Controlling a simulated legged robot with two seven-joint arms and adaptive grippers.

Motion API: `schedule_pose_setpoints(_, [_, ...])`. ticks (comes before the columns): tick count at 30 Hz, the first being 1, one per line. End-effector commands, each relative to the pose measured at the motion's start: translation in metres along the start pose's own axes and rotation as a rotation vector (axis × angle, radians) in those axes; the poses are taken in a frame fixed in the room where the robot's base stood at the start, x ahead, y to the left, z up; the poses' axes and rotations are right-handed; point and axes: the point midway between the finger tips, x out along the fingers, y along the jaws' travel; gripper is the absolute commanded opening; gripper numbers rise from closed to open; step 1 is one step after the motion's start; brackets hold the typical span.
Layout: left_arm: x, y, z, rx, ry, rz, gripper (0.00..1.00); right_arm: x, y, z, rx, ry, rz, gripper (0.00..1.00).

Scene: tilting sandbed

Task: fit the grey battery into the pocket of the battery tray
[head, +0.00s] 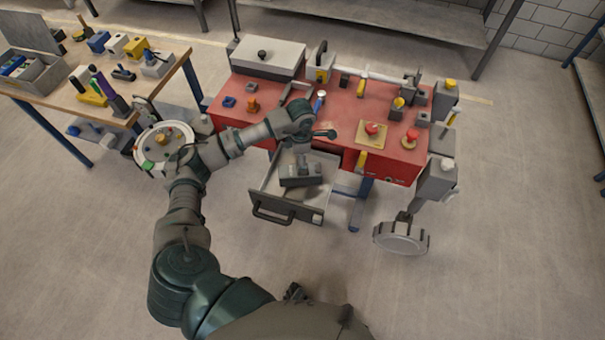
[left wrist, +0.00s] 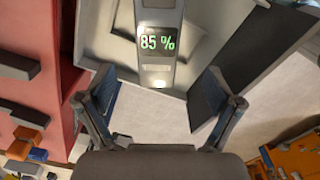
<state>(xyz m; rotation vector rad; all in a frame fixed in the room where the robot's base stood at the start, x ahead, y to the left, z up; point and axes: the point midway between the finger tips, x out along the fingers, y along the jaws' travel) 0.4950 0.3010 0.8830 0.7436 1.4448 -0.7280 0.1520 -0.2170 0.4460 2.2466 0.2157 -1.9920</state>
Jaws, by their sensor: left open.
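The grey battery (left wrist: 158,60) is in the left wrist view, with a green "85 %" on its dark display. It lies ahead of and between the fingers of my left gripper (left wrist: 160,98), which are open and apart from its sides. In the head view my left gripper (head: 304,146) is above the open drawer, partly hidden by its own arm. A grey block (head: 300,180) sits in the drawer below it; I cannot tell whether it is the battery, the tray or both. The pocket is not clearly seen. My right gripper is not in view.
The open drawer (head: 268,207) juts from the red bench (head: 335,110), which carries a grey box (head: 268,55), a red button (head: 372,128) and several fixtures. A handwheel (head: 400,238) stands at right. A wooden table (head: 150,75) with loose parts is at left. The front floor is clear.

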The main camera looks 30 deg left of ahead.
Motion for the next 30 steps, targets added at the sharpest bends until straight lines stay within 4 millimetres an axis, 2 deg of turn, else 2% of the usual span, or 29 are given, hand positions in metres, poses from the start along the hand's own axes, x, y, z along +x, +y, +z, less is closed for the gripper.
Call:
schedule_pose_setpoints(1, [0.014, 0.0, -0.002, -0.002, 0.002, -0.006, 0.92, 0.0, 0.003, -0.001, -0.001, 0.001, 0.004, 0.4])
schedule_pose_setpoints(4, [0.034, 0.001, -0.002, -0.002, 0.0, -0.005, 0.92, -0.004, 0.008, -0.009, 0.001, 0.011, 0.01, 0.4])
schedule_pose_setpoints(7, [0.046, 0.002, -0.004, -0.003, -0.003, -0.005, 0.92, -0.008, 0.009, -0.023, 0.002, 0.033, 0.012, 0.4])
schedule_pose_setpoints(11, [0.052, 0.001, -0.002, -0.002, -0.004, -0.002, 0.92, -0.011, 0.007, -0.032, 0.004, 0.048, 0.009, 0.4])
schedule_pose_setpoints(14, [0.059, -0.001, -0.001, -0.002, -0.002, -0.003, 0.92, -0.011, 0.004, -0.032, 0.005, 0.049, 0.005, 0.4])
schedule_pose_setpoints(22, [0.098, -0.005, 0.004, -0.001, 0.0, -0.002, 0.92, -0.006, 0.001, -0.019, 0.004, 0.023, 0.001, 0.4])
schedule_pose_setpoints(29, [0.104, -0.003, 0.001, -0.002, -0.003, -0.002, 0.92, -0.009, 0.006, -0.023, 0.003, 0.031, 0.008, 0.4])
schedule_pose_setpoints(30, [0.104, -0.003, 0.001, -0.002, -0.003, -0.002, 0.89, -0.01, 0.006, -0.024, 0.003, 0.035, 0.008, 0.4])
